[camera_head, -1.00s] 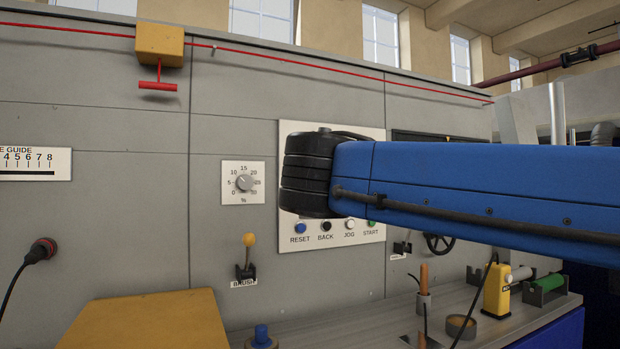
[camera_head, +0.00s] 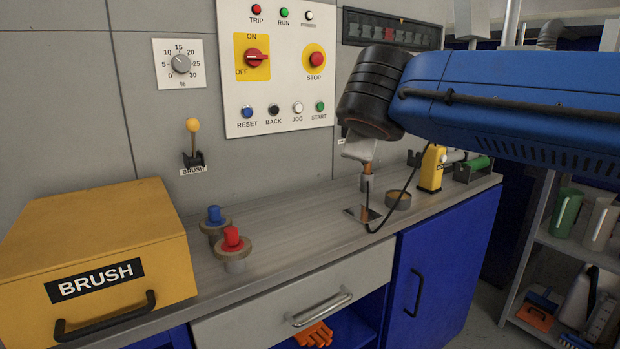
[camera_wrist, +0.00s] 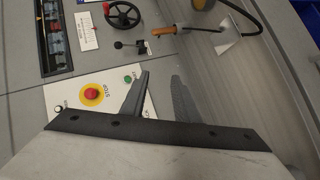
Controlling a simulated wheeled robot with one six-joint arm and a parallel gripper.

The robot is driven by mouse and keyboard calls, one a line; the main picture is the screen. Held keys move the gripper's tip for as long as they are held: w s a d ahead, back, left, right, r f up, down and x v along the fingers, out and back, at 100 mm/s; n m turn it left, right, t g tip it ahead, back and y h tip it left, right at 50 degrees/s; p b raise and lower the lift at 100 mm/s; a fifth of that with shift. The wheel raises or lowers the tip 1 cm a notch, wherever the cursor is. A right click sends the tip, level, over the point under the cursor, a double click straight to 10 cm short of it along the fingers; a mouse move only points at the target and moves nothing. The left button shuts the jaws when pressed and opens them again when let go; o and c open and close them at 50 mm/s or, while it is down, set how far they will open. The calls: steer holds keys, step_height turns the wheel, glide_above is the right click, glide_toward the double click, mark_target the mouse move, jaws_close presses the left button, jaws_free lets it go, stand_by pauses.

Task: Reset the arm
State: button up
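My blue arm (camera_head: 500,95) reaches in from the right in the head view, its black joint in front of the wall to the right of the control panel (camera_head: 288,97). A pale grey part of my wrist (camera_head: 359,149) shows below that joint; my fingers cannot be made out there. In the wrist view my gripper (camera_wrist: 161,75) has its two dark fingers apart, with nothing seen between them. The panel, with its red stop button (camera_wrist: 92,94), lies to the left of the fingers, and the grey bench (camera_wrist: 225,75) to their right.
A yellow BRUSH box (camera_head: 95,245) stands at the bench's left. Blue (camera_head: 214,217) and red (camera_head: 232,239) knobbed pieces sit beside it. A yellow tool (camera_head: 431,170) and a round dish (camera_head: 398,200) stand further right. The bench's front middle is clear.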

steer(key=s+d+f+m+g+h, duration=0.1)
steer(key=s+d+f+m+g, duration=0.25)
steer(key=s+d+f, duration=0.4)
steer(key=s+d+f+m+g, duration=0.2)
steer(key=s+d+f+m, duration=0.2)
steer(key=d+f, duration=0.6)
steer(key=s+d+f+m+g+y, duration=0.1)
steer(key=s+f+m, duration=0.5)
steer(key=s+f, duration=0.7)
step_height(320, 180, down, 4)
steer(key=shift+s+d+r+g+y, duration=0.1)
steer(key=shift+s+d+g+y, duration=0.35)
steer(key=shift+g, duration=0.7)
steer(key=shift+a+m, duration=0.1)
steer(key=shift+m, duration=0.15)
